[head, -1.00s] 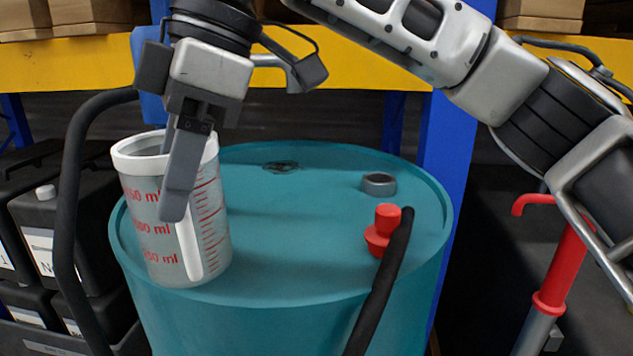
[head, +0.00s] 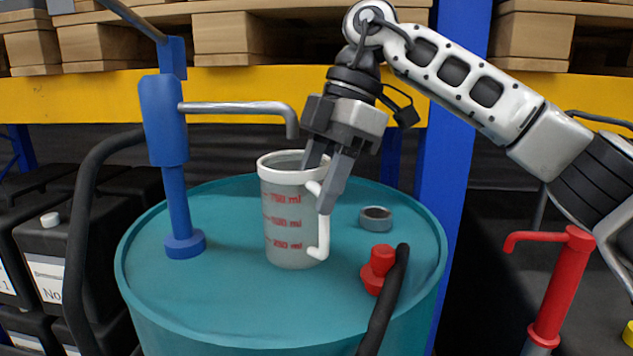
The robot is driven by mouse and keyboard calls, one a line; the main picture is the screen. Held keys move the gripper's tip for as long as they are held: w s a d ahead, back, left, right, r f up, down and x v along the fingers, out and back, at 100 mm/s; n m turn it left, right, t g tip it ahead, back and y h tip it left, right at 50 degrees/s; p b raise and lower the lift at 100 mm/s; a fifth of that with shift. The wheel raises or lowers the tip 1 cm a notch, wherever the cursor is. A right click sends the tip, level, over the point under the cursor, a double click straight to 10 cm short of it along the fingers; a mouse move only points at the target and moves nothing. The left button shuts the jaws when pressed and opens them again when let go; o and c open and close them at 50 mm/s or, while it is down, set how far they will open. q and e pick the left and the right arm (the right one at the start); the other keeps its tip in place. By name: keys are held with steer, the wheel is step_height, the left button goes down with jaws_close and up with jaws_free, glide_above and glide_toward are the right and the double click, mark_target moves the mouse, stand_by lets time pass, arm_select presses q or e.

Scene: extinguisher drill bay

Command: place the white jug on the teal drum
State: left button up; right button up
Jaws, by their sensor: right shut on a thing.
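The white jug (head: 285,215), translucent with red ml markings and a white rim and handle, is upright over the middle of the teal drum's top. Its base appears to be at the drum top; I cannot tell for sure whether it touches. The teal drum (head: 225,300) fills the lower middle of the head view. My right gripper (head: 326,190) comes down from above and is shut on the jug at its handle side, right of the opening. The fingers hide part of the rim and handle. My left gripper is not in view.
A grey bung (head: 376,218) and a red fitting (head: 378,270) with a black hose (head: 388,305) are on the right. A red pump (head: 555,290) stands farther right.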

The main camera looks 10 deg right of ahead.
steer(key=shift+a+f, duration=0.15)
steer(key=shift+f, duration=0.45)
steer(key=o, duration=1.5)
steer(key=shift+c, duration=0.2)
steer(key=p+v, duration=0.2)
steer(key=v, duration=1)
